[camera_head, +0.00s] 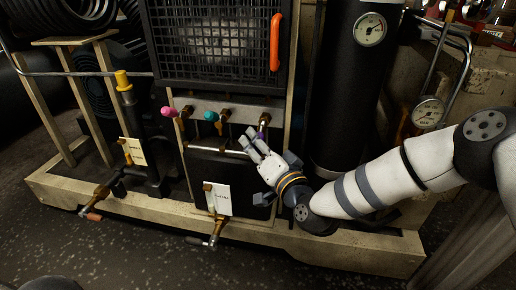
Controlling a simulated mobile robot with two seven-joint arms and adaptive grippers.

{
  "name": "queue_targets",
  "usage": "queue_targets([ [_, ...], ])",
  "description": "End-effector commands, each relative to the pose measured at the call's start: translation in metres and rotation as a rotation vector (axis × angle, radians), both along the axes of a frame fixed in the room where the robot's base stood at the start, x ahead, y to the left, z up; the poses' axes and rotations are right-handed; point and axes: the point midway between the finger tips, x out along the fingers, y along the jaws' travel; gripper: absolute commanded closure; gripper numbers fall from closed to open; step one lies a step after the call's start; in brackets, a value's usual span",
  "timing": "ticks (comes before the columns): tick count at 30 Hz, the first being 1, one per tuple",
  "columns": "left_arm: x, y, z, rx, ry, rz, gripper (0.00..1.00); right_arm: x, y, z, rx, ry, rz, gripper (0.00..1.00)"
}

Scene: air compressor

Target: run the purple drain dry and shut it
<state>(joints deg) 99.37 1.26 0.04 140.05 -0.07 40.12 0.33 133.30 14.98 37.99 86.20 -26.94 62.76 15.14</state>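The purple drain handle (262,133) is the rightmost of three coloured valves on the pale manifold strip under the mesh grille. It hangs from a brass fitting (265,119). My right gripper (250,139) reaches in from the right, with its fingertips just below and left of the purple handle. The fingers partly cover that area, so I cannot tell whether they touch the handle or how far apart they are. No flow from the drain is visible. My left gripper is not in view.
A pink valve (169,112) and a teal valve (211,116) sit left of the purple one. An orange handle (275,42) is above. Tagged brass valves (212,241) stick out low over the wooden frame (330,248).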

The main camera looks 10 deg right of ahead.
Motion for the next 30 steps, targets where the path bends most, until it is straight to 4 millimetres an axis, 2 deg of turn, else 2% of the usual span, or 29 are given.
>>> queue_targets([
  [6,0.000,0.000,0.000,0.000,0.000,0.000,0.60,0.000,0.000,0.001,0.000,0.000,0.000,0.63],
  [11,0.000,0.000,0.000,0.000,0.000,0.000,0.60,0.000,0.000,0.000,0.000,0.000,0.000,0.99],
  [22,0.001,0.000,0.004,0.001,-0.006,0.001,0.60,-0.001,0.000,0.003,0.007,0.019,-0.001,1.00],
  [30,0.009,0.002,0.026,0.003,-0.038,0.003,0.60,-0.004,0.001,0.017,0.052,0.153,0.000,1.00],
])
